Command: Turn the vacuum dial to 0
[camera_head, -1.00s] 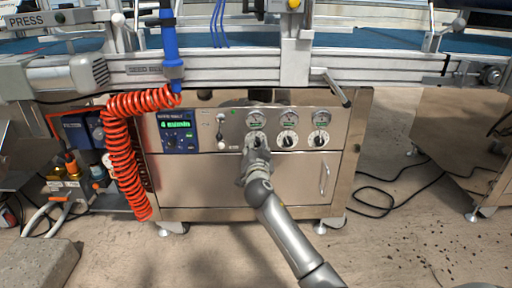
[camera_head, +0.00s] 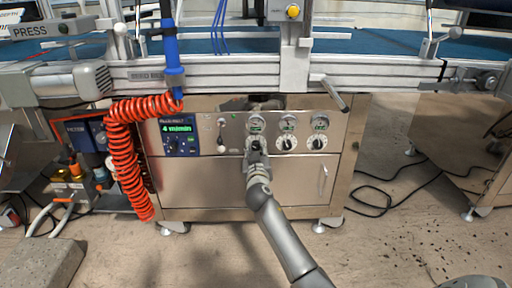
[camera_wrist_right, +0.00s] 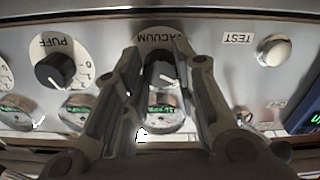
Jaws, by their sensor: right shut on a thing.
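The vacuum dial (camera_wrist_right: 160,72) is a black knob with a white pointer mark under the VACUUM label in the right wrist view, which shows the panel upside down. In the head view the dial (camera_head: 255,144) is the leftmost of the row of knobs, below its gauge. My right gripper (camera_head: 256,154) reaches up to it from below. In the wrist view its fingers (camera_wrist_right: 161,80) stand on both sides of the knob, shut on it. The fingers hide parts of the scale, so I cannot read the setting. My left gripper is not in view.
The PUFF dial (camera_wrist_right: 62,70) is close beside the vacuum dial, and another knob (camera_head: 319,142) sits farther right. The TEST button (camera_wrist_right: 273,50) is on the other side. A blue display (camera_head: 179,135) reads 4 m/min. A red coiled hose (camera_head: 123,150) hangs at the left.

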